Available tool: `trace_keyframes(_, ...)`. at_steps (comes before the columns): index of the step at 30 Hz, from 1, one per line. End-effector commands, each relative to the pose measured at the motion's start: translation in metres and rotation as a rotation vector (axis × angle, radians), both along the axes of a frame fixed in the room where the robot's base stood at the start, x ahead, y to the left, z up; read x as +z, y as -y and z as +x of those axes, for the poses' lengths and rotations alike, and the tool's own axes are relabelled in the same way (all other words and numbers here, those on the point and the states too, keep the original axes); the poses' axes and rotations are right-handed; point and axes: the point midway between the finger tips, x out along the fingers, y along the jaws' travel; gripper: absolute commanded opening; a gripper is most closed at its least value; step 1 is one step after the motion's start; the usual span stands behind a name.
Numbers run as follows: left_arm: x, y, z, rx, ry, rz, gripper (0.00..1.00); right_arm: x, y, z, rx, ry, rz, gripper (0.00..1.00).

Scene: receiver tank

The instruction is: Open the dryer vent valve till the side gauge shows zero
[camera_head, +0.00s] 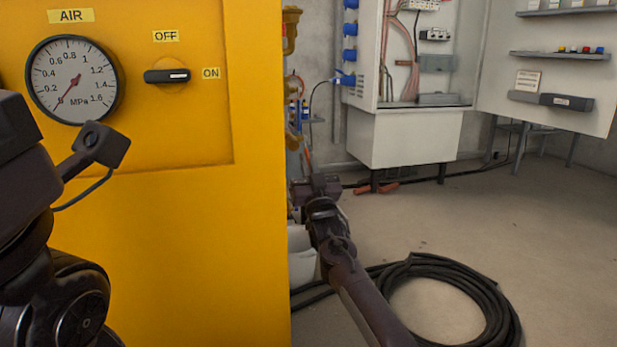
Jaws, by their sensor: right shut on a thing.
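My right gripper (305,190) reaches in from the bottom beside the right edge of the yellow cabinet (180,250). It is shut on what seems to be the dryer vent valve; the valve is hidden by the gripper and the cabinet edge. I cannot tell how far the valve is turned. The side gauge does not show. The front AIR gauge (72,80) has its needle at the low end of the scale, near zero. My left arm shows dark at the left edge; its fingers are out of view.
The black switch (167,76) points to ON. Brass fittings (291,30) stand behind the cabinet edge. A white bucket (301,255) is below my right gripper. A coiled black hose (450,285) lies on the floor. An open electrical cabinet (405,135) stands behind.

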Motion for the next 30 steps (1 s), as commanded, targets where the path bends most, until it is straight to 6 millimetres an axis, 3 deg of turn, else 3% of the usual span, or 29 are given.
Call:
trace_keyframes(3,-0.0074,0.0001,0.0000,0.000,0.000,0.000,0.37,-0.0038,-0.0010,0.0007,0.001,0.013,0.003,0.00)
trace_keyframes(16,-0.0076,0.0002,-0.0003,-0.001,0.001,0.000,0.37,-0.0025,-0.0011,0.0010,0.001,0.018,0.004,0.00)
trace_keyframes(17,-0.0076,0.0002,-0.0003,-0.001,0.001,0.000,0.37,-0.0025,-0.0011,0.0010,0.001,0.018,0.004,0.10)
trace_keyframes(21,-0.0077,0.0002,-0.0004,-0.001,0.001,0.000,0.37,-0.0021,-0.0009,0.0010,0.001,0.018,0.004,0.28)
trace_keyframes(30,-0.0069,0.0000,-0.0005,-0.001,0.001,0.000,0.37,-0.0015,-0.0004,0.0007,0.001,0.019,0.003,0.29)
